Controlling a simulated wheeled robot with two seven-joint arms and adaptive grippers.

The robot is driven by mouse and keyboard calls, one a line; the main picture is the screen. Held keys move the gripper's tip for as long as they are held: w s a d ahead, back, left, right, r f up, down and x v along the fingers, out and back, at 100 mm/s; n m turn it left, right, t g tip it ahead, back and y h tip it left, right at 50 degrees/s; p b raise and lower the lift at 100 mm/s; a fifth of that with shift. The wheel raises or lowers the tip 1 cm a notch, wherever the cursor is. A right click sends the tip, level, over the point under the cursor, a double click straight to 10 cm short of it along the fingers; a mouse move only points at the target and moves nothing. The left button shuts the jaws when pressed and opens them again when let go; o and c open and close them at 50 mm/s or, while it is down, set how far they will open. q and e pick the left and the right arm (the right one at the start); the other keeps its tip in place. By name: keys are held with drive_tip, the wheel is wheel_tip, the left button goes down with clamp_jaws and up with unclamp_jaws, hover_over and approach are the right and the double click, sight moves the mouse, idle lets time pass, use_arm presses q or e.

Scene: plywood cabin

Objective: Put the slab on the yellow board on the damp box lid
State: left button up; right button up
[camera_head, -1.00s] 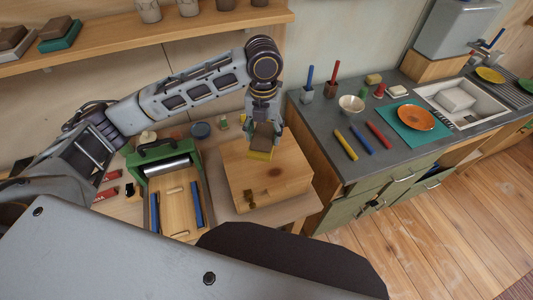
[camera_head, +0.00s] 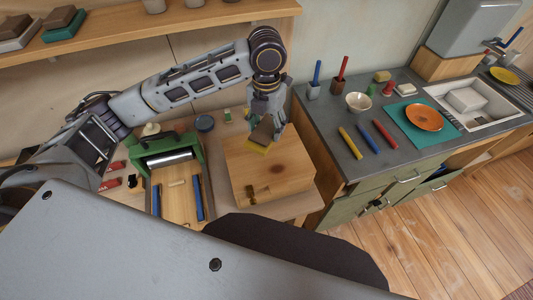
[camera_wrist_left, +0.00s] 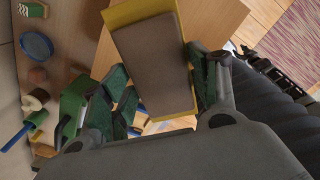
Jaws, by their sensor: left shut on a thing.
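A brown slab (camera_head: 262,132) lies on a yellow board (camera_head: 256,149), over the far part of the damp box lid (camera_head: 275,170). My left gripper (camera_head: 267,118) is shut on the yellow board, with the slab on it. In the left wrist view, the slab (camera_wrist_left: 150,58) covers most of the board (camera_wrist_left: 124,14), and green fingers (camera_wrist_left: 158,92) sit on either side. The board looks tilted in the head view; whether it touches the lid I cannot tell. The box is pale wood with a brass latch at its front.
A green-framed roller press (camera_head: 168,150) stands left of the box. A blue round lid (camera_head: 205,123) lies behind. A grey counter (camera_head: 345,125) with a bowl, coloured sticks and an orange plate is at right. A shelf (camera_head: 190,20) runs above. The near lid is clear.

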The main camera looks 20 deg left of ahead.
idle(0.3)
use_arm(q)
drive_tip(key=shift+f, duration=3.1)
drive_tip(key=shift+f, duration=0.15)
drive_tip(key=shift+f+p, duration=0.3)
drive_tip(key=shift+f, duration=1.45)
drive_tip(key=shift+f, duration=0.1)
drive_tip(key=o, duration=1.2)
drive_tip(key=shift+s, duration=0.1)
drive_tip(key=shift+o, duration=0.2)
drive_tip(key=shift+r+b, duration=0.4)
drive_tip(key=shift+r, duration=5.75)
